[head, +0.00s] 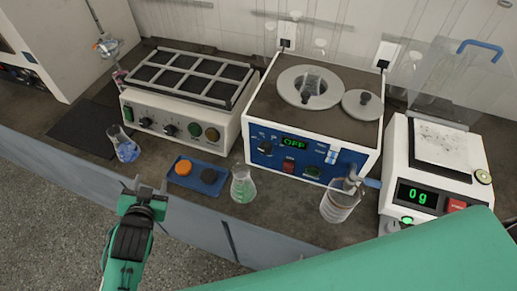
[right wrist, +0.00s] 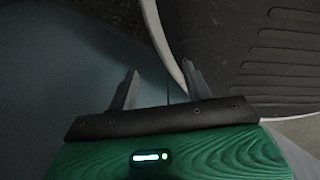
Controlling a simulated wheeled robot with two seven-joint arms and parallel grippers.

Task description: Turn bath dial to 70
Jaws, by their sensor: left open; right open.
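The water bath (head: 310,108) stands at the middle of the bench, with a blue front panel. Its display (head: 295,143) reads OFF. A dark dial (head: 266,147) sits left of the display; its setting is too small to read. A red switch (head: 289,166) and a green knob (head: 312,172) are lower on the panel. My left gripper (head: 151,184) is open and empty, in front of the bench edge, left of and apart from the bath. My right gripper (right wrist: 162,86) is open and empty in the right wrist view, away from the panel.
A shaker (head: 185,95) is left, a balance (head: 436,170) reading 0 g right. My green arm covers the lower right.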

